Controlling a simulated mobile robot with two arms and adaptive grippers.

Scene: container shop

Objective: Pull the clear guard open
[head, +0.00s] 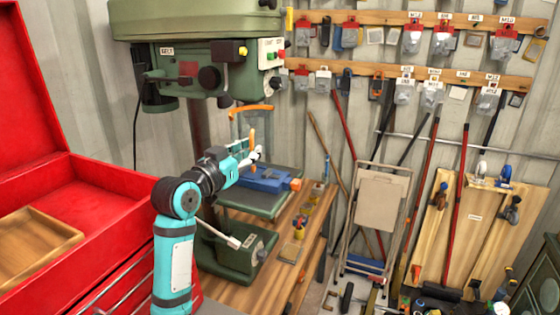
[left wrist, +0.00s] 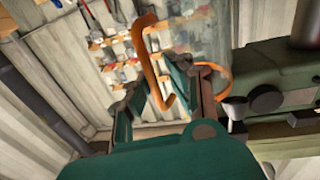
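The clear guard (head: 238,126) hangs below the head of the green drill press (head: 215,70). Its see-through panel is hard to make out; its orange upper edge (head: 250,108) and orange handle (head: 253,139) show. My left gripper (head: 252,156) is at the lower part of the handle. In the left wrist view the orange handle (left wrist: 150,60) reaches down between the two fingers of my left gripper (left wrist: 155,85). The fingers stand apart, with gaps beside the handle; I cannot tell whether either touches it. My right gripper is in neither view.
A blue vise (head: 268,180) sits on the press table just below my left gripper. An open red tool chest (head: 100,190) stands at the left. Small bottles (head: 300,226) stand on the wooden bench. A folding step stool (head: 380,205) leans at the right.

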